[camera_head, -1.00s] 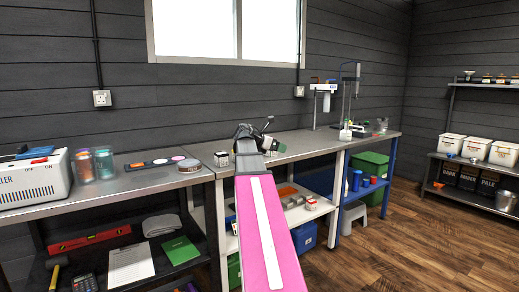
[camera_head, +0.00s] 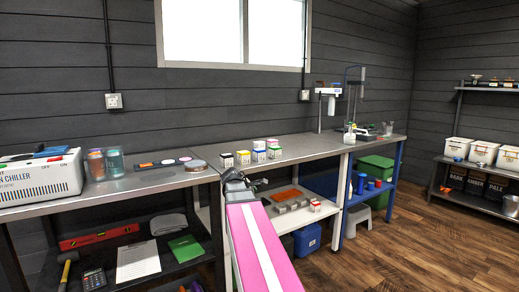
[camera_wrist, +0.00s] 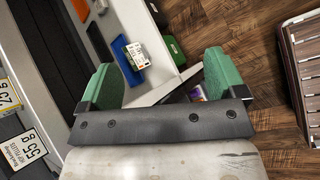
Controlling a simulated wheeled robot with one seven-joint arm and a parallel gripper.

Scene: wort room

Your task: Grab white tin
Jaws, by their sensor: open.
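Several small tins with white labels and differently coloured tops stand grouped on the metal bench (camera_head: 300,147). One tin at the back of the group has a pale top and looks like the white tin (camera_head: 259,145); the colours are too small to be sure. My gripper (camera_wrist: 162,72) is open, with green fingers apart and nothing between them. In the head view my gripper (camera_head: 240,180) is low at the bench's front edge, in front of and below the tins, apart from them.
The lower shelf holds an orange thing (camera_head: 282,196), grey blocks and a small white box (camera_head: 315,205). A white chiller (camera_head: 40,178) and cups stand on the left bench. A stand (camera_head: 328,100) is at the back right. The bench right of the tins is clear.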

